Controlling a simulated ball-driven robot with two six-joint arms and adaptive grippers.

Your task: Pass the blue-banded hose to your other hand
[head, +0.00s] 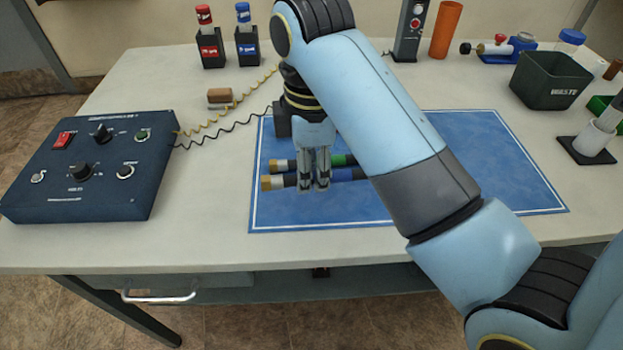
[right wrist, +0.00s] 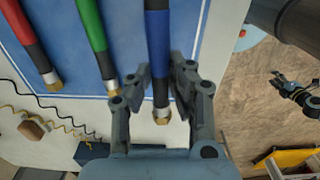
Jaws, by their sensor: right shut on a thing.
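The blue-banded hose (head: 343,174) is a dark hose with a blue band and a brass end, low over the blue mat in the head view. My right gripper (head: 314,187) points down and is shut on it near the brass end. In the right wrist view the blue-banded hose (right wrist: 158,45) runs between the fingers of my right gripper (right wrist: 160,90). My left gripper is not in the head view. A small dark gripper (right wrist: 300,92), seemingly my left one, shows over the floor in the right wrist view, too small to read its jaws.
A green-banded hose (right wrist: 92,25) and a red-banded hose (right wrist: 18,20) lie beside it on the mat (head: 500,165). A blue control box (head: 85,170) stands at left, a waste bin (head: 545,85) at right.

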